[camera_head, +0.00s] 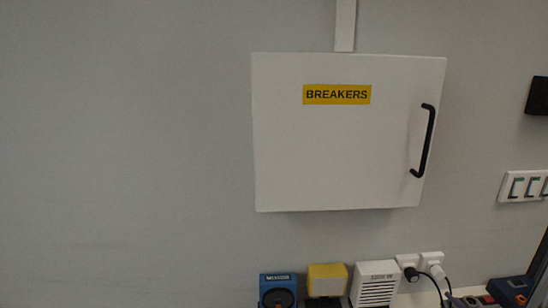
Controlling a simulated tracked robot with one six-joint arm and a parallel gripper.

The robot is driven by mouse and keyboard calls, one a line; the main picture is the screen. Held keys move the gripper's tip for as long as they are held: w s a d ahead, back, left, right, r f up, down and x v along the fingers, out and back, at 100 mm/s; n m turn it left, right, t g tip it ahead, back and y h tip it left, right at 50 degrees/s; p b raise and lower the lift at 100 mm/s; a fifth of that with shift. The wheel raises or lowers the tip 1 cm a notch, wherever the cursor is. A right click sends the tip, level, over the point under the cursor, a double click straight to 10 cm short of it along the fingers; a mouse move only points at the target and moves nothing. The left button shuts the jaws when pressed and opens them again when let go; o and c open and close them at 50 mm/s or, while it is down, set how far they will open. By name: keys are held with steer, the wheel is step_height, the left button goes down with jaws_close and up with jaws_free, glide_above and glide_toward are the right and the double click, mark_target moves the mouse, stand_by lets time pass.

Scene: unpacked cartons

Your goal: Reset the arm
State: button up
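My gripper does not show in the head camera view. The task names no object apart from the arm, and I cannot make out any part of the arm for sure. A dark slanted shape cuts in at the lower right edge, and I cannot tell what it is.
A white breaker box (330,150) with a yellow label and black handle (424,140) hangs on the grey wall, its door looking shut. Below stand a blue device (278,290), a yellow-topped item (327,279) and a white vented box (375,284). Plugs fill wall sockets (431,260). Switches (523,187) sit right.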

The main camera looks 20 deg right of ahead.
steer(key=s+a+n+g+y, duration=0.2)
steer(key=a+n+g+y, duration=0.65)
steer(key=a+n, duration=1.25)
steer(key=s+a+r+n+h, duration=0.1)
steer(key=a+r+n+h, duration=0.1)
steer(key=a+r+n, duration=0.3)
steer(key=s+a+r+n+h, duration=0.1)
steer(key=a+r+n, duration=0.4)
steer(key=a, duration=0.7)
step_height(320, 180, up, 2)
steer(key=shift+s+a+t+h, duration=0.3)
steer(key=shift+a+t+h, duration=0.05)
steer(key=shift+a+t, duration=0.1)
